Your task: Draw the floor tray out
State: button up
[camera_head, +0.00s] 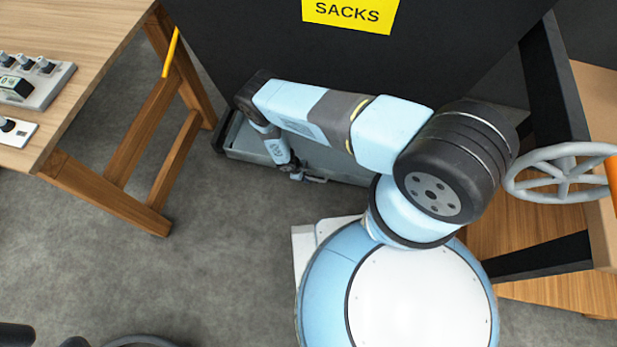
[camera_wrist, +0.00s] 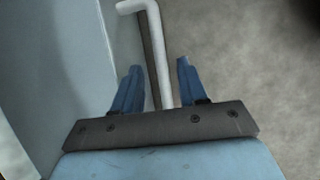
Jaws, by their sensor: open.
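The floor tray (camera_head: 247,143) is a low grey tray on the floor under the black cabinet, partly hidden by my arm. Its wall also fills the left of the wrist view (camera_wrist: 62,75). A pale bar handle (camera_wrist: 160,62) stands off the tray's front; in the head view the handle (camera_head: 316,180) is small at the tray's front edge. My gripper (camera_head: 296,174) is low in front of the tray. In the wrist view its two blue fingers (camera_wrist: 158,78) are apart, with the bar running between them. I cannot tell whether either finger touches the bar.
The black cabinet with a yellow SACKS sign (camera_head: 350,13) stands above the tray. A wooden table (camera_head: 62,60) with legs stands at left. A grey handwheel (camera_head: 560,172) and wooden frame are at right. The grey floor (camera_head: 200,250) before the tray is clear.

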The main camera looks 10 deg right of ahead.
jog(key=shift+x, duration=1.4)
jog(key=shift+c, duration=0.2)
grip_shut()
